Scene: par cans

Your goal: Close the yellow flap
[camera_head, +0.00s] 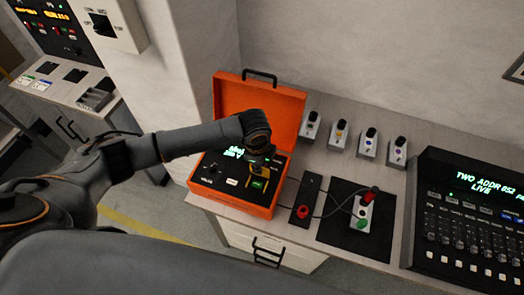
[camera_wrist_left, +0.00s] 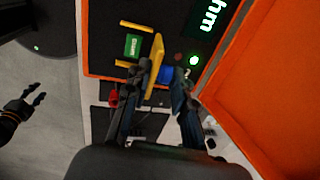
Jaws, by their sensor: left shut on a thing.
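The orange case (camera_head: 236,197) stands open on the bench, its lid raised at the back. Its black panel carries the yellow flap (camera_wrist_left: 153,62), which stands up beside a green button (camera_wrist_left: 132,45) with yellow side bars. My left gripper (camera_head: 260,166) reaches down over the right part of the panel. In the left wrist view its fingers (camera_wrist_left: 158,88) are at the flap's edge and shut on it, though the contact is partly hidden. A blue part (camera_wrist_left: 166,72) shows between the fingers. My right gripper (camera_wrist_left: 30,100) is apart from the case, with its fingers spread.
Several small switch boxes (camera_head: 339,134) stand behind and right of the case. A black strip with a red knob (camera_head: 303,211) and a cabled controller on a black mat (camera_head: 343,240) lie to its right. A lighting console (camera_head: 470,215) fills the far right. The raised lid (camera_wrist_left: 272,80) is close to my left gripper.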

